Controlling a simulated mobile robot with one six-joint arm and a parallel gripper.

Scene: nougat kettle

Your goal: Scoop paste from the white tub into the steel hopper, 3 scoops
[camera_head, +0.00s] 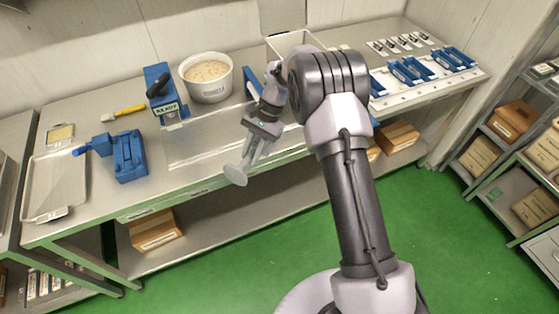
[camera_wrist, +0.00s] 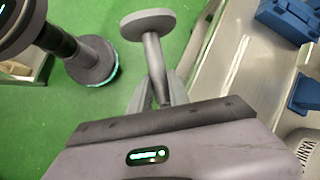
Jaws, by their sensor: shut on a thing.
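The white tub (camera_head: 208,92) stands at the back of the steel bench, with pale paste (camera_head: 207,71) inside. Its lettered side shows at the right edge of the wrist view (camera_wrist: 307,150). My gripper (camera_head: 252,153) is in front of the tub and to its right, near the bench's front edge. It is shut on the shaft of a grey tool with a round flat end (camera_head: 235,175); the tool also shows in the wrist view (camera_wrist: 147,25). I see no paste on its visible face. An open pale box (camera_head: 274,47) is partly hidden behind my arm; I cannot tell if it is the hopper.
A blue device with a black handle (camera_head: 157,78) stands left of the tub. A blue clamp-like block (camera_head: 130,156), a yellow tool (camera_head: 125,111) and a metal tray (camera_head: 50,190) lie further left. The bench front below my gripper is clear.

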